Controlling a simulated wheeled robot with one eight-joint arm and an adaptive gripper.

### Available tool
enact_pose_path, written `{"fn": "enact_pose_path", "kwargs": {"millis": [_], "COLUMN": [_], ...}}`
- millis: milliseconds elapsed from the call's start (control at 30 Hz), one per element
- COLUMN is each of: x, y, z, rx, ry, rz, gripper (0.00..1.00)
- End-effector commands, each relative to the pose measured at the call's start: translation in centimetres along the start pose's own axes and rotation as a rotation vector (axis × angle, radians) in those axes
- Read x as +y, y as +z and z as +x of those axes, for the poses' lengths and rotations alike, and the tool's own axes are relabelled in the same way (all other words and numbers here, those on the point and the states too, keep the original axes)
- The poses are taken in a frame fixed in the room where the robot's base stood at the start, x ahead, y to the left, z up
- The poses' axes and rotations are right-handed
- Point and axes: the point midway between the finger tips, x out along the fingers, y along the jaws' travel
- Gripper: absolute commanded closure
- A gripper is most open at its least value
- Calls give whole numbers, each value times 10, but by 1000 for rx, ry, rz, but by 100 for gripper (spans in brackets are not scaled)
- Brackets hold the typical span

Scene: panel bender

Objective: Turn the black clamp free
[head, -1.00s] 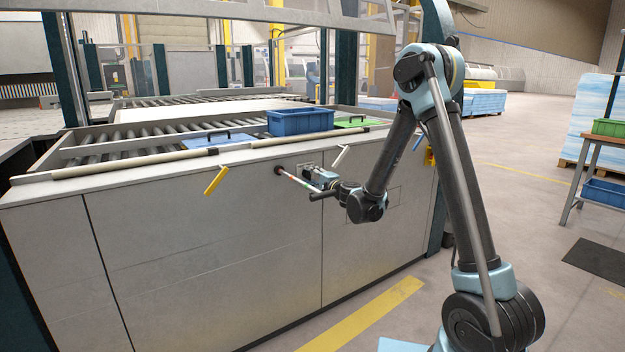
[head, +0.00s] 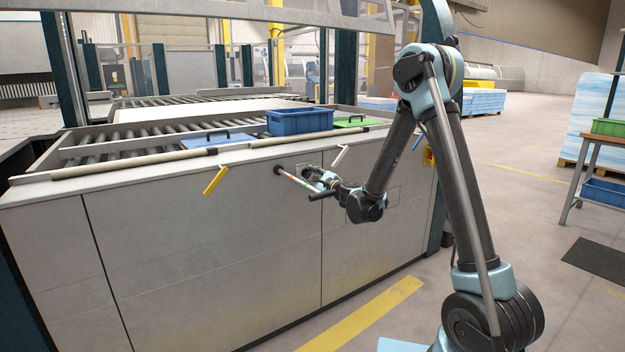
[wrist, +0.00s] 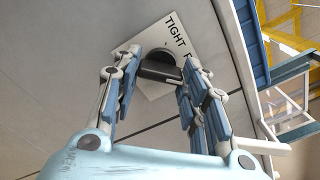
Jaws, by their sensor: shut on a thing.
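The black clamp (wrist: 158,72) sits on a white plate (wrist: 140,93) on the machine's front panel. The plate carries the word "TIGHT" and part of another word that is cut off from sight. My gripper (wrist: 165,66) has its fingers on either side of the clamp's bar and is shut on it. In the wrist view the bar lies nearly crosswise, tilted slightly. In the head view my gripper (head: 312,174) is at the front panel, and it largely hides the clamp and plate there.
A yellow handle (head: 216,181) is farther left, a white handle (head: 341,156) close at right. The floor in front is clear.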

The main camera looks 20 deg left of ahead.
Motion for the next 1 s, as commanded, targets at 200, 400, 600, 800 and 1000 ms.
{"fn": "enact_pose_path", "kwargs": {"millis": [200, 400, 600, 800, 1000], "x": [1, 1, 1, 1, 1], "y": [1, 1, 2, 2, 1], "z": [0, 0, 1, 0, -1], "rx": [-2, -3, -3, -2, -2], "ry": [2, 2, 3, 2, 2], "rz": [27, 29, 29, 28, 28], "gripper": [84, 84, 51, 40, 40]}}
